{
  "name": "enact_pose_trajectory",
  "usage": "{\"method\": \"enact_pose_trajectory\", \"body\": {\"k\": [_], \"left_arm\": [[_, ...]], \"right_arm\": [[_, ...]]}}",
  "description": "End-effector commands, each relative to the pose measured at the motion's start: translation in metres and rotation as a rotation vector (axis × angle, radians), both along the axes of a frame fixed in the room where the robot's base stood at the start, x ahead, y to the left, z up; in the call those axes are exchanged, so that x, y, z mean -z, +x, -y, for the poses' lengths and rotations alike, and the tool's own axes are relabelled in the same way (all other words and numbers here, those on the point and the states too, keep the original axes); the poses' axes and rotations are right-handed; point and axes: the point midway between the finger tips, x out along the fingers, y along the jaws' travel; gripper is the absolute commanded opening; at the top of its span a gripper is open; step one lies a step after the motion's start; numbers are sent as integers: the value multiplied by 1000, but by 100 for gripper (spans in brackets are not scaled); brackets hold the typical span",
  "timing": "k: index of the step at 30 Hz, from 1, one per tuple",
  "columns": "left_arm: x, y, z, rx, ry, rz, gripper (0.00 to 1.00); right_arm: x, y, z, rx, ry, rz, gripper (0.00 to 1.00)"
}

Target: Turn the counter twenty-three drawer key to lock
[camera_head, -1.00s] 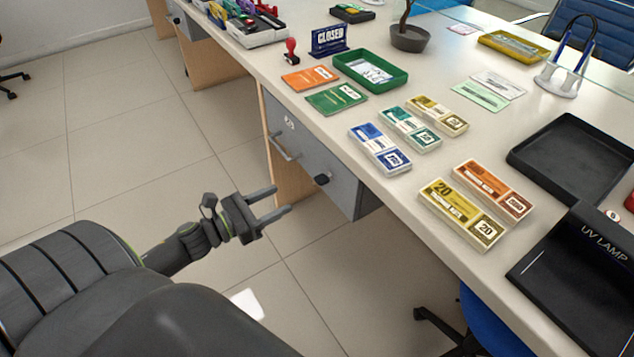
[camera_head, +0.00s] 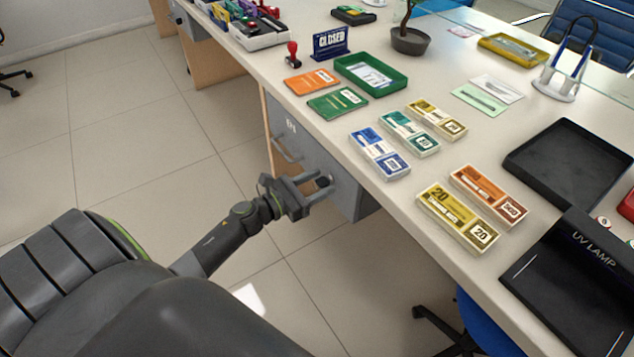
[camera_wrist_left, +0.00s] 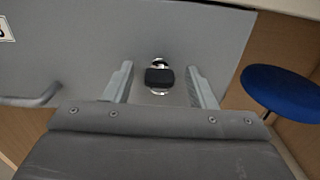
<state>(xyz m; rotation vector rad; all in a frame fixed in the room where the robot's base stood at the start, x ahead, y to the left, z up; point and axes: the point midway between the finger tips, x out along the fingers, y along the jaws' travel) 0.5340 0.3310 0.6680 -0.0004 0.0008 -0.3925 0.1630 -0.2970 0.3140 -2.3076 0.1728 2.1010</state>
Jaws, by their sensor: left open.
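The grey drawer (camera_head: 343,183) under the counter shows its front to my left gripper. The black-headed key (camera_wrist_left: 160,77) sits in a round silver lock (camera_wrist_left: 158,63) on the drawer front in the left wrist view. In the head view the key head (camera_head: 323,181) is partly hidden by the fingers. My left gripper (camera_head: 328,186) is open, with one finger on each side of the key head and gaps on both sides in the left wrist view (camera_wrist_left: 160,85). The drawer's bar handle (camera_head: 287,149) is to the left of the lock. My right gripper is not in view.
The counter top (camera_head: 440,185) overhangs the drawer. On it are banknote bundles (camera_head: 458,216), a green tray (camera_head: 371,74), a black tray (camera_head: 572,160) and a UV lamp (camera_head: 590,262). A blue seat (camera_wrist_left: 281,92) is right of the drawer. Open floor lies left.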

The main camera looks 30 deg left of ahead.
Motion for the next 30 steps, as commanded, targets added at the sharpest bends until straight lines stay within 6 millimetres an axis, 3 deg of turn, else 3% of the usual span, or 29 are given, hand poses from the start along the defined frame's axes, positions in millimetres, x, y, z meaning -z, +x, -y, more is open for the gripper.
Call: {"method": "enact_pose_trajectory", "body": {"k": [5, 15, 30], "left_arm": [[0, 0, 0, 0, 0, 0, 51], [0, 0, 0, 0, 0, 0, 8], [-1, 0, 0, 0, -121, -50, 6]], "right_arm": [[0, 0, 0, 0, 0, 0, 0], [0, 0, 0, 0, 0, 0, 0], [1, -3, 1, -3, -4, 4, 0]]}}
